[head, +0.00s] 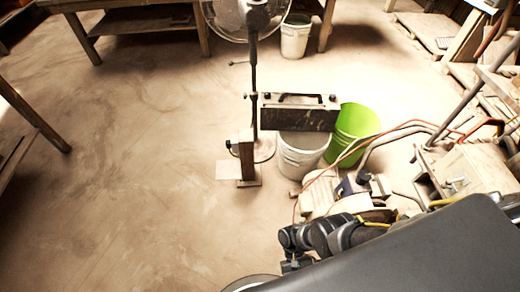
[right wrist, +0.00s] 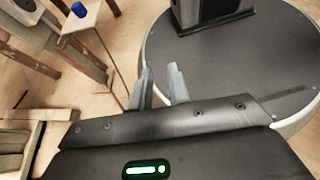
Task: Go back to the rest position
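In the right wrist view my right gripper (right wrist: 160,72) shows its two grey fingers apart with nothing between them. It hangs beside the round dark top of my own base. In the head view, dark links of one of my arms show at the lower right, partly behind a large dark surface. I cannot make out gripper fingers there. My left gripper is not in view.
A fan (head: 253,70) stands on the floor near a white bucket (head: 300,155), a green bucket (head: 355,130) and a dark case (head: 299,115). Machinery and hoses crowd the right. The floor (head: 110,190) at left is clear. A blue object (right wrist: 79,10) sits on a stand.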

